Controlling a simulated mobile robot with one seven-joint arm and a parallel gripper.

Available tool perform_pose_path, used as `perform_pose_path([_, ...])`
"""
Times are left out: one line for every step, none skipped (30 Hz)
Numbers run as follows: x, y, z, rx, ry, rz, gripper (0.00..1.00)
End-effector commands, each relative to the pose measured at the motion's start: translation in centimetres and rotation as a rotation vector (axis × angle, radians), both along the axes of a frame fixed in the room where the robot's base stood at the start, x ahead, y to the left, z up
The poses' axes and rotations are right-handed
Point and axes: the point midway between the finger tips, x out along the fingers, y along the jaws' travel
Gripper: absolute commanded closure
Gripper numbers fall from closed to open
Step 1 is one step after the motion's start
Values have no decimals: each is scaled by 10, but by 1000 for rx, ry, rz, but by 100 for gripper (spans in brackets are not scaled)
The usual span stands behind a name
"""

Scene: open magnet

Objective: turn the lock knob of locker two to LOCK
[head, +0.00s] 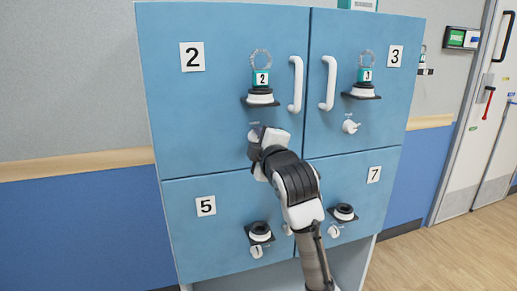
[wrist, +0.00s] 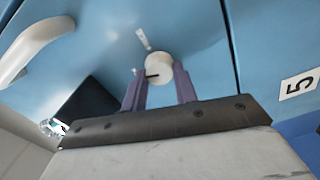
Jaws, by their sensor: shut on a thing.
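Locker two (head: 215,110) is the upper left blue door, marked with a 2 plate (head: 192,57). My gripper (head: 258,133) is at the lower right part of this door and hides its lock knob in the head view. In the wrist view the white round lock knob (wrist: 158,66) sits between the two fingers of my gripper (wrist: 157,80), which is shut on it. A dark mark shows on the left of the knob's face. A small pale label (wrist: 143,39) is on the door beside the knob; its text is too small to read.
A white door handle (head: 296,84) and a black-and-white holder (head: 260,97) with a tag marked 2 are above my gripper. Locker three (head: 385,110) is to the right, with its own knob (head: 350,126). Lockers five (head: 205,240) and seven (head: 374,195) are below.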

Motion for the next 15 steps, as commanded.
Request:
perform_pose_path([0, 0, -3, -35, -11, 0, 94])
perform_pose_path([0, 0, -3, -57, -19, 0, 94])
perform_pose_path([0, 0, -2, -83, -27, 0, 94])
perform_pose_path([0, 0, -2, -102, -34, 0, 94])
perform_pose_path([0, 0, -2, -120, -39, 0, 94])
perform_pose_path([0, 0, -2, -143, -46, 0, 94])
perform_pose_path([0, 0, -2, -158, -51, 0, 94])
perform_pose_path([0, 0, -2, -173, -56, 0, 94])
perform_pose_path([0, 0, -2, -190, -62, 0, 94])
perform_pose_path([0, 0, -2, -203, -66, 0, 94])
perform_pose_path([0, 0, -2, -214, -69, 0, 94])
perform_pose_path([0, 0, -2, -226, -73, 0, 94])
perform_pose_path([0, 0, -2, -235, -76, 0, 94])
perform_pose_path([0, 0, -2, -244, -79, 0, 94])
perform_pose_path([0, 0, -2, -252, -82, 0, 94])
